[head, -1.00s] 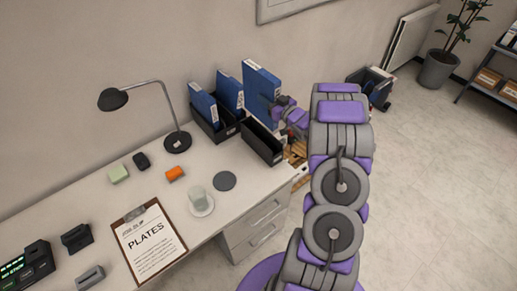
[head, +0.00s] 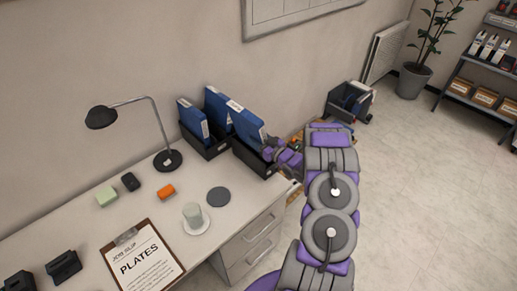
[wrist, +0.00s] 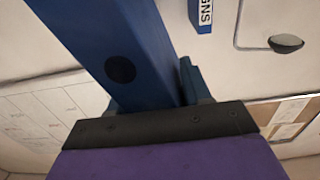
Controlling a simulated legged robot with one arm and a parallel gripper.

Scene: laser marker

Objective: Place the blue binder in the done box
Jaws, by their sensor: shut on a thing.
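A blue binder (head: 245,122) stands at the back right of the desk, its lower end at the right-hand black box (head: 256,158) and a little tilted. Whether it rests on the box floor is hidden. My gripper (head: 268,150) is shut on this binder from the right. In the wrist view, the binder's blue spine with a dark round hole (wrist: 120,50) runs up from between the fingers (wrist: 155,95). A second black box (head: 207,147) to the left holds two more blue binders (head: 194,119). I cannot read any "done" label.
A black desk lamp (head: 168,160) stands to the left of the boxes. A dark bin (head: 350,102) stands on the floor beyond the desk.

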